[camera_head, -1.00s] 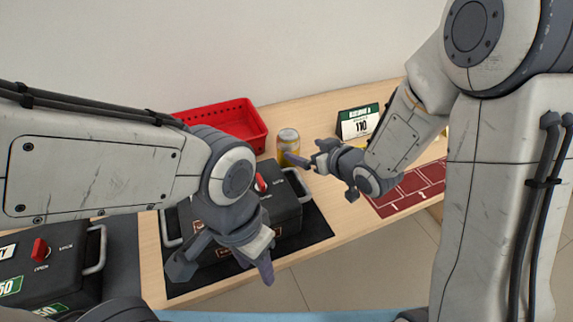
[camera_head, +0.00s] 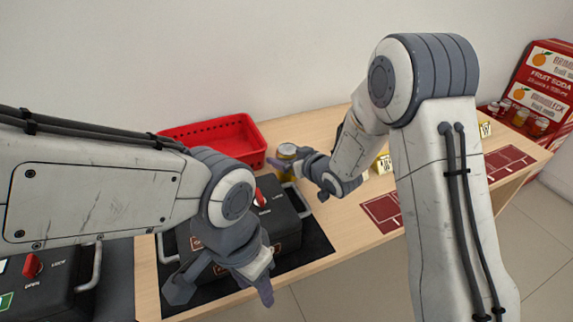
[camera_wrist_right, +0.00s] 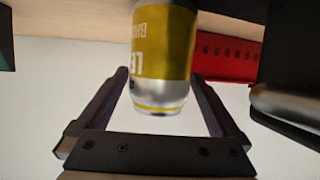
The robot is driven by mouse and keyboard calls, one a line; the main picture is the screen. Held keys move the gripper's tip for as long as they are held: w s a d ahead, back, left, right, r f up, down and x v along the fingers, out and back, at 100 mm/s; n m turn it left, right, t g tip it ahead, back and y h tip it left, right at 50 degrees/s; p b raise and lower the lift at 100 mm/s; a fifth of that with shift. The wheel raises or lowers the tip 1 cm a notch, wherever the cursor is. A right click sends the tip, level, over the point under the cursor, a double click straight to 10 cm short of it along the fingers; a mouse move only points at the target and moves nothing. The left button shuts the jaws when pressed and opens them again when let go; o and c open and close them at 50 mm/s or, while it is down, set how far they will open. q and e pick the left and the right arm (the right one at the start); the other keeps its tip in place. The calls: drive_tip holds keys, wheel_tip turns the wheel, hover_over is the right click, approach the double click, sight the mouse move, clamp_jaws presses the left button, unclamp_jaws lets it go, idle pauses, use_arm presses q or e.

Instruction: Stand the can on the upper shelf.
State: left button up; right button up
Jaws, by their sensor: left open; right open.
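A yellow and silver can (camera_head: 287,149) stands on the wooden counter, just right of the red basket. In the right wrist view the can (camera_wrist_right: 164,55) shows large between the two fingers of my right gripper (camera_wrist_right: 165,85). That gripper is open around the can's near end; I cannot tell whether a finger touches it. In the head view my right gripper (camera_head: 285,163) partly covers the can. My left gripper (camera_head: 222,287) is open and empty, low over the black mat's front edge. A red fruit soda stand (camera_head: 545,75) at the far right has small cans on a shelf.
A black case (camera_head: 285,215) with a handle and red knob sits on a dark mat (camera_head: 315,243) close in front of the can. The red basket (camera_head: 222,128) is behind it.

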clamp_jaws()
drive_tip(key=shift+r, duration=0.15)
